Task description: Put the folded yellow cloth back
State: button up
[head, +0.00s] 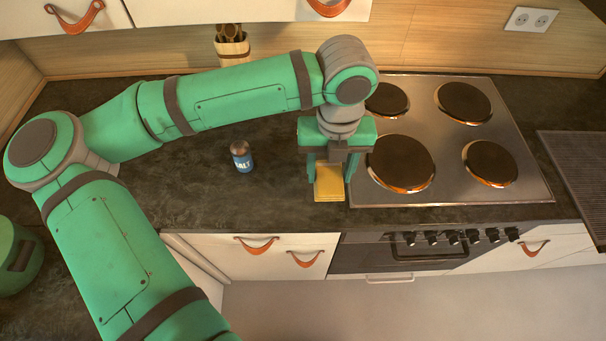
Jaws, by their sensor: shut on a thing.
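The folded yellow cloth (329,188) is a small flat block between the fingers of my gripper (329,180). My gripper points down and is shut on the cloth. The cloth is at the left edge of the stove, over the front part of the dark worktop (270,200). I cannot tell whether the cloth touches the worktop or hangs just above it. The upper part of the cloth is partly hidden by the fingers.
A salt shaker (241,157) stands on the worktop left of my gripper. The stove (440,135) with dark hotplates is just to the right. A utensil holder (232,48) stands at the back wall. Drawers with leather pulls (257,246) are below; the worktop around the shaker is clear.

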jog(key=w+a+f, duration=0.4)
jog(key=a+f, duration=0.1)
jog(key=shift+w+f, duration=0.2)
jog(key=shift+f, duration=0.1)
jog(key=shift+w+a+f, duration=0.4)
jog(key=shift+f, duration=0.2)
jog(key=shift+w+a+f, duration=0.1)
jog(key=shift+f, duration=0.85)
jog(key=shift+w+a+f, duration=0.1)
jog(key=shift+f, duration=0.8)
jog(key=shift+f, duration=0.1)
jog(key=o, duration=1)
